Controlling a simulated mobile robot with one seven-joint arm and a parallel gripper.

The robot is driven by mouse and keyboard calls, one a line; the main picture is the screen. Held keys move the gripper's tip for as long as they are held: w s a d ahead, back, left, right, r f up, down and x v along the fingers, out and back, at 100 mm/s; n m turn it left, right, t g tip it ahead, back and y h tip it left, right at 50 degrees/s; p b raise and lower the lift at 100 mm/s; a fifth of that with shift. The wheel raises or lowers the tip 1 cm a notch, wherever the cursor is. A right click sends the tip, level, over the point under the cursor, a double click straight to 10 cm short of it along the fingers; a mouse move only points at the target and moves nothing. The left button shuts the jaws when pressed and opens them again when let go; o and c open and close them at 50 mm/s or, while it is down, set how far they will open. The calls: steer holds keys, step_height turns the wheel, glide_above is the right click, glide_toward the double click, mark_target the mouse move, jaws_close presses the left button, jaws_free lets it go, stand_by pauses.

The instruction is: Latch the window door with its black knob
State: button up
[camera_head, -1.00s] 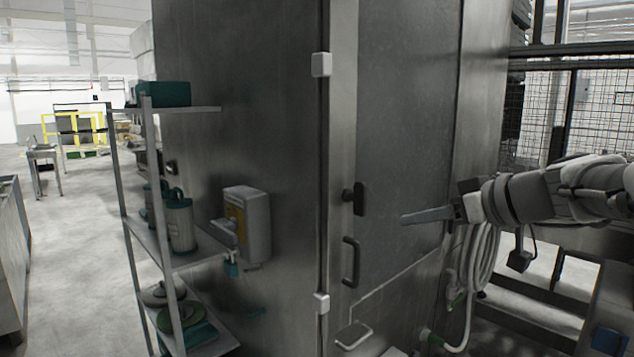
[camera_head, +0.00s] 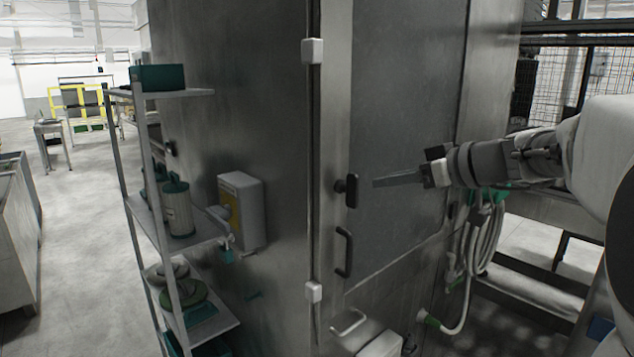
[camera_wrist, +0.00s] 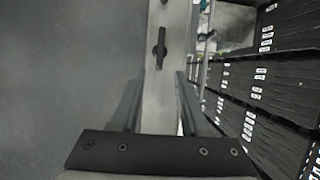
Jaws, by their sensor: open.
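The window door (camera_head: 405,130) is a tall grey panel with a lighter metal frame on its left. Its black knob (camera_head: 350,190) sits on that frame, its long side upright in the head view. The knob also shows in the wrist view (camera_wrist: 160,48), ahead of the fingers and between their lines. My gripper (camera_head: 376,183) is just right of the knob in the head view. In the wrist view my gripper (camera_wrist: 158,92) has its two fingers apart with nothing between them. The fingers look short of the knob.
A black pull handle (camera_head: 344,252) stands below the knob, and a lower handle (camera_head: 348,322) is under it. White hinges (camera_head: 312,50) line the frame edge. A shelf rack (camera_head: 175,235) and dispenser box (camera_head: 242,212) are left. A coiled hose (camera_head: 478,250) hangs right.

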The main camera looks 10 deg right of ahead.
mark_target(358, 185)
steer(key=p+x, duration=0.2)
steer(key=x, duration=0.8)
steer(key=shift+w+a+f, duration=0.15)
steer(key=shift+w, duration=0.1)
jaws_close()
